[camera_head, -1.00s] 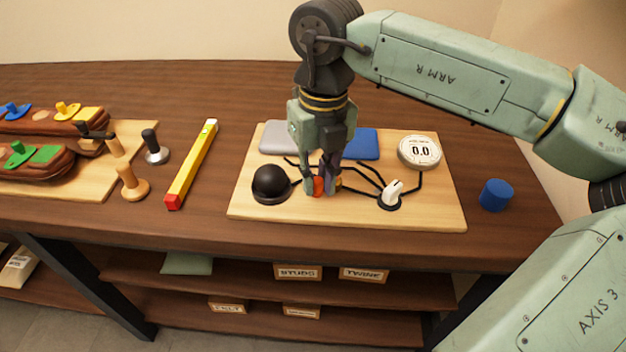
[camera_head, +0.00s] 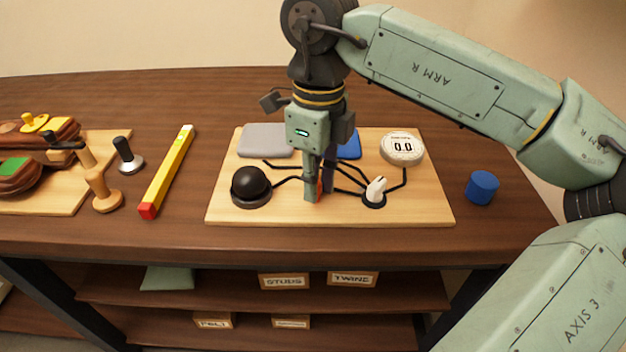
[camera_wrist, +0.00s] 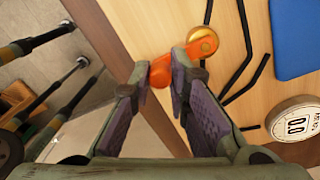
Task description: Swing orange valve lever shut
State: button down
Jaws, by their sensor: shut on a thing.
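The orange valve lever (camera_wrist: 161,72) shows in the wrist view between my fingertips, joined to a round brass hub (camera_wrist: 201,41) on the wooden board. My gripper (camera_wrist: 166,68) is shut on the lever. In the head view my gripper (camera_head: 318,190) points down at the middle of the board (camera_head: 290,214). Only a sliver of the lever (camera_head: 320,186) shows there between the fingers; the hub is hidden behind them.
On the board are a black dome (camera_head: 250,185), a white-knobbed switch (camera_head: 376,190), a round gauge reading 0.0 (camera_head: 402,149), grey (camera_head: 266,140) and blue (camera_head: 349,146) pads, and black tubes. A yellow level (camera_head: 168,170) lies left; a blue cylinder (camera_head: 482,187) stands right.

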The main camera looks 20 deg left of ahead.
dwell(0.4)
jog(key=c, duration=1.5)
grip_release()
jog(key=r, duration=1.2)
jog(key=shift+w+d, duration=0.1)
jog(key=shift+w, duration=0.2)
